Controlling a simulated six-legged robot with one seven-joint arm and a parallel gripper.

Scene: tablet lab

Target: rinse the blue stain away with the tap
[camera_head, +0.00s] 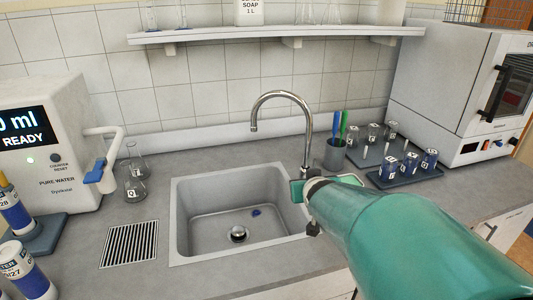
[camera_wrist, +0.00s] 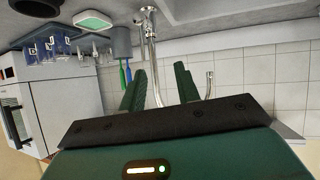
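The blue stain (camera_head: 256,212) is a small dark-blue patch on the floor of the grey sink (camera_head: 188,228), right of the drain (camera_head: 238,234). The chrome tap (camera_head: 284,95) rises behind the sink, its curved spout over the basin; no water shows. My gripper (camera_wrist: 160,78) has its two green fingers apart, with nothing held. In the wrist view, which is upside down, the tap's stem (camera_wrist: 151,40) shows between the fingers; I cannot tell whether they straddle it or are short of it. In the head view my arm mostly hides the gripper near the sink's right edge.
A cup with blue and green pens (camera_head: 335,154) stands right of the tap. Glassware racks (camera_head: 405,180) are further right, before an oven (camera_head: 450,90). A water dispenser (camera_head: 60,140), flasks (camera_head: 135,185) and a grate (camera_head: 128,243) lie left. A shelf (camera_head: 270,33) hangs above.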

